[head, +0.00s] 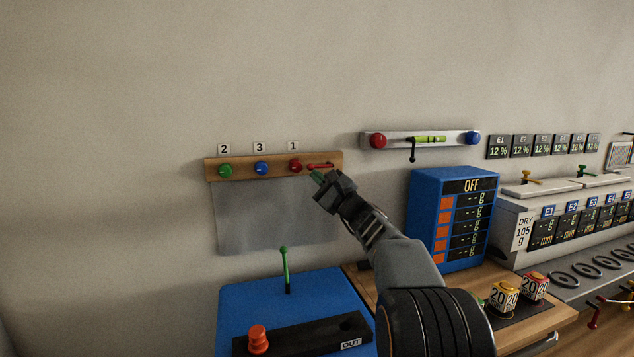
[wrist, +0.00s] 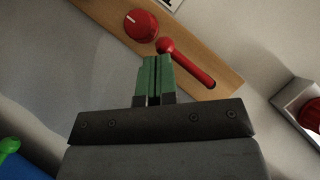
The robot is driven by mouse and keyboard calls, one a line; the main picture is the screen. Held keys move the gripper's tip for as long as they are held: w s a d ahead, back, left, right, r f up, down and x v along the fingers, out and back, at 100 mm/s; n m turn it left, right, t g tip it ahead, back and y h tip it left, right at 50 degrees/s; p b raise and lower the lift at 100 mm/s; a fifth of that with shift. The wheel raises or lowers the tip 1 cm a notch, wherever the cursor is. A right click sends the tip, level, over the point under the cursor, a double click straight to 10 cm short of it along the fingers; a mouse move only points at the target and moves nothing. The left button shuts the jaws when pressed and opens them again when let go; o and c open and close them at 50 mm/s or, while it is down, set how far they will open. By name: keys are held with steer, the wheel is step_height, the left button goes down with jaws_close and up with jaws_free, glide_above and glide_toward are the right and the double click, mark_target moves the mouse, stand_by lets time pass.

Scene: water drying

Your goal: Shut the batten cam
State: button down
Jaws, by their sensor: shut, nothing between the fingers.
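The wooden batten (head: 247,167) is fixed to the wall above a grey sheet (head: 275,220). Near its right end is a red cam lever (head: 322,166), lying roughly along the batten. In the wrist view the red lever (wrist: 191,66) has a round knob at its upper left end and runs down to the right. My gripper (head: 316,177) is shut and empty, its green fingertips just below the lever's knob end. In the wrist view the gripper (wrist: 155,60) points at the batten's lower edge near that knob; whether it touches cannot be told.
Green (head: 225,170), blue (head: 262,168) and red (head: 295,165) knobs sit on the batten left of the lever. A metal rail (head: 437,142) is to the right. Below are a blue box (head: 240,305) with an upright green lever (head: 286,268) and a blue display unit (head: 425,210).

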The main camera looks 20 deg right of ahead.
stand_by(0.4)
steer(key=w+f+b+v, duration=0.1)
steer(key=b+v, duration=0.3)
steer(key=v, duration=0.8)
step_height(320, 180, down, 2)
steer(key=shift+d+f, duration=0.1)
steer(key=shift+d, duration=0.1)
steer(key=shift+s, duration=0.1)
